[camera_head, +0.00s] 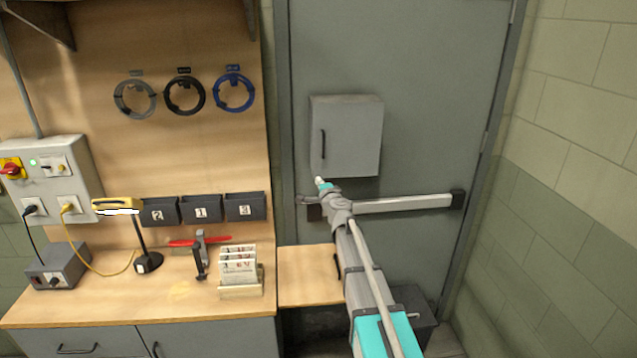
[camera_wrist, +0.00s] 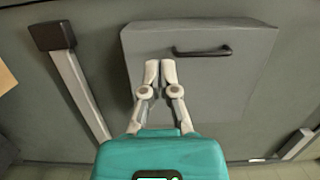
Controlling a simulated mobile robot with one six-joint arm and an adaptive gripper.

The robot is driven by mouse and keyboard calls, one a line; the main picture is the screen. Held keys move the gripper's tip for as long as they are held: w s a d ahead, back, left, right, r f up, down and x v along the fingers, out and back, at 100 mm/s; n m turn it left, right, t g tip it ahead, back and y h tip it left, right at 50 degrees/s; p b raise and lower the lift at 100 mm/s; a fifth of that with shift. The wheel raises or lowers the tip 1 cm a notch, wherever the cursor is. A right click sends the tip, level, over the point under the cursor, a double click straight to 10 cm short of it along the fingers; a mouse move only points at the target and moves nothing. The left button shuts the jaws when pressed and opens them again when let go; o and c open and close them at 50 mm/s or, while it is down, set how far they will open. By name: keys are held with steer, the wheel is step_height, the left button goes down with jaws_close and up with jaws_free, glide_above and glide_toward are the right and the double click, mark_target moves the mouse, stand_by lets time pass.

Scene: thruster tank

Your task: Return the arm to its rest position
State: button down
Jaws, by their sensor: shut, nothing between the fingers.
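My gripper (camera_wrist: 159,72) is shut and empty in the wrist view, its two fingers together in front of a grey box with a dark handle (camera_wrist: 215,70). In the head view my arm reaches up from the lower right, and my gripper (camera_head: 318,181) is near the lower left edge of the same grey box (camera_head: 352,140). The box's door is closed. I cannot tell whether the fingertips touch it.
The grey door (camera_head: 400,50) behind has a push bar (camera_head: 405,203) close to my arm. A workbench (camera_head: 150,305) at left carries a card holder (camera_head: 240,288), a red-handled tool (camera_head: 200,245) and a lamp (camera_head: 147,262). A block wall (camera_head: 580,180) is at right.

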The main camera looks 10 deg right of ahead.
steer(key=s+a+f+n+g+y+b, duration=0.2)
steer(key=s+a+f+n+g+y, duration=0.15)
steer(key=s+a+f+n, duration=0.3)
steer(key=s+a+f+n+g+y+b, duration=0.2)
steer(key=s+a+f+n+g, duration=0.35)
steer(key=s, duration=0.45)
steer(key=s+d+f+n+g+h+b, duration=0.1)
steer(key=s+d+f+g+h, duration=0.1)
steer(key=s, duration=0.6)
steer(key=s+d+f+n+g+h+b, duration=0.1)
steer(key=s+d+f+n+g+h, duration=0.1)
steer(key=s+f, duration=0.5)
steer(key=s+d+f+n+g+h+b, duration=0.1)
steer(key=s+d+f+g+h, duration=0.2)
steer(key=s, duration=0.5)
step_height(320, 180, down, 2)
steer(key=shift+s+d+f+n+g+h+b, duration=0.1)
steer(key=shift+s+d+n+g+h+b, duration=0.25)
steer(key=shift+d+g, duration=0.55)
